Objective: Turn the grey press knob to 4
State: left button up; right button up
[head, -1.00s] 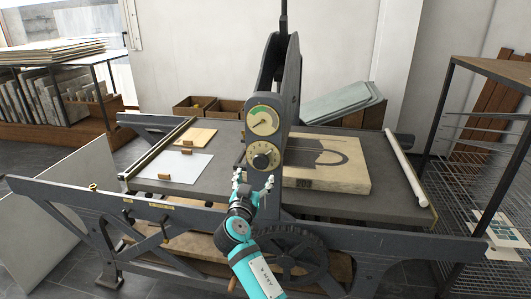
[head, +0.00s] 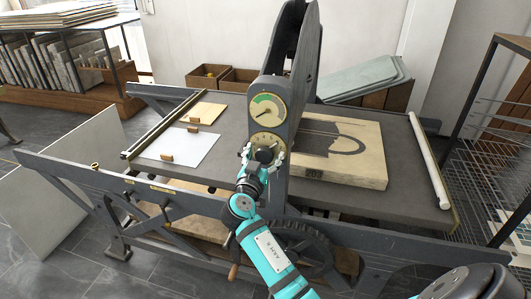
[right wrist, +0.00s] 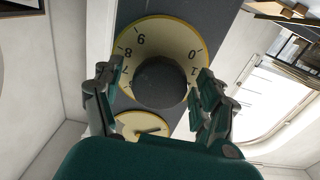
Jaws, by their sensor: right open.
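The dark grey press knob (head: 265,154) sits on a round cream dial (head: 267,137) with a yellow rim, low on the press's upright post. In the right wrist view the knob (right wrist: 160,83) is seen end-on, with dial numbers such as 9, 8, 0 and 1 around it (right wrist: 150,35), upside down. No pointer mark can be made out on the knob, and the gripper hides some numbers. My right gripper (head: 263,157) is open, with its fingers (right wrist: 155,88) on either side of the knob; contact cannot be told. My left gripper is not in view.
A gauge (head: 267,110) with a green sector sits above the dial on the post. The press bed (head: 230,155) carries a pale stone block (head: 350,160) on the right and a white sheet (head: 178,147) on the left. A wire rack (head: 500,130) stands at the right.

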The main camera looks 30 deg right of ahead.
jog(key=c, duration=1.2)
jog(key=shift+n, duration=0.5)
jog(key=shift+n+b, duration=0.45)
jog(key=shift+n, duration=0.15)
jog(key=n, duration=0.3)
jog(key=shift+r, duration=0.1)
jog(key=n, duration=0.6)
jog(key=shift+p, duration=0.4)
jog(key=shift+n, duration=0.5)
